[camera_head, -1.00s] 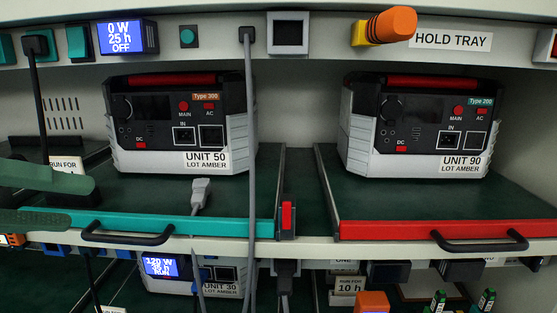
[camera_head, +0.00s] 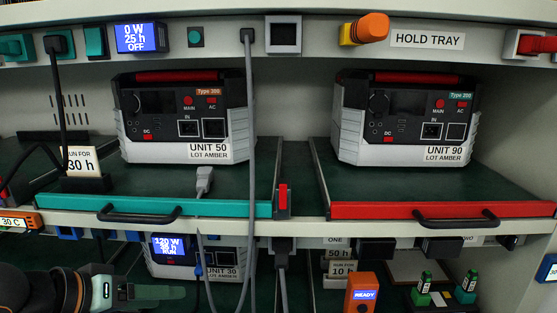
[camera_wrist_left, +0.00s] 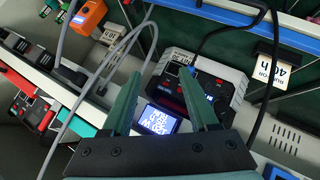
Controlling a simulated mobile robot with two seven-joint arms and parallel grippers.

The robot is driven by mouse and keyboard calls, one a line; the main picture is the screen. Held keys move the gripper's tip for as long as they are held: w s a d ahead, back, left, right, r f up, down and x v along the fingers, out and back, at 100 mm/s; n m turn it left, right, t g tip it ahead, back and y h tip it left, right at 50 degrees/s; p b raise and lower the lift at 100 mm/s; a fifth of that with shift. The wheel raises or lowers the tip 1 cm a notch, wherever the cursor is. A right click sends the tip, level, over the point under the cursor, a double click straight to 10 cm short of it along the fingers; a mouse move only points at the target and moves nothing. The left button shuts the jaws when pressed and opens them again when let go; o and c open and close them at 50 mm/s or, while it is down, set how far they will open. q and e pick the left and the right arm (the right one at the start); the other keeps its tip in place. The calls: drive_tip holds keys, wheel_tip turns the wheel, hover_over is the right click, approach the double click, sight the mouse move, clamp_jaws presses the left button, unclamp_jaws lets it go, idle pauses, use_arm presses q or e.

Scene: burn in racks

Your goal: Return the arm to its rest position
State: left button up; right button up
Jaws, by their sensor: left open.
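My left gripper (camera_head: 158,293) is low at the bottom left of the head view, in front of the lower shelf. In the left wrist view its two green fingers (camera_wrist_left: 158,92) stand apart with nothing between them. Beyond them are a lit blue display (camera_wrist_left: 160,120) and a power unit (camera_wrist_left: 205,75). In the head view, UNIT 30 (camera_head: 225,272) stands on the lower shelf right of the gripper. Whether the gripper touches anything there cannot be told. My right gripper is not in view.
UNIT 50 (camera_head: 185,118) stands on the teal-edged tray (camera_head: 235,209), with a loose grey plug (camera_head: 204,180) near its front. UNIT 90 (camera_head: 405,120) stands on the red-edged tray (camera_head: 370,211). A grey cable (camera_head: 250,120) hangs between them. An orange READY device (camera_head: 361,294) is at lower right.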

use_arm(q)
drive_tip(key=s+f+m+g+y, duration=0.1)
drive_tip(key=s+f, duration=0.2)
drive_tip(key=f, duration=0.5)
drive_tip(key=s+f+g+y, duration=0.1)
drive_tip(key=s+f, duration=0.1)
drive_tip(key=f, duration=0.6)
drive_tip(key=s+a+f+m+g+y, duration=0.2)
drive_tip(key=s+f+g+y, duration=0.15)
drive_tip(key=s+f, duration=0.95)
drive_tip(key=w+d+f+t+h+p, duration=0.2)
drive_tip(key=w+d+f+t, duration=0.1)
drive_tip(key=f+t, duration=0.3)
drive_tip(key=shift+d+f, duration=0.55)
drive_tip(key=shift+f, duration=0.5)
drive_tip(key=shift+w, duration=0.1)
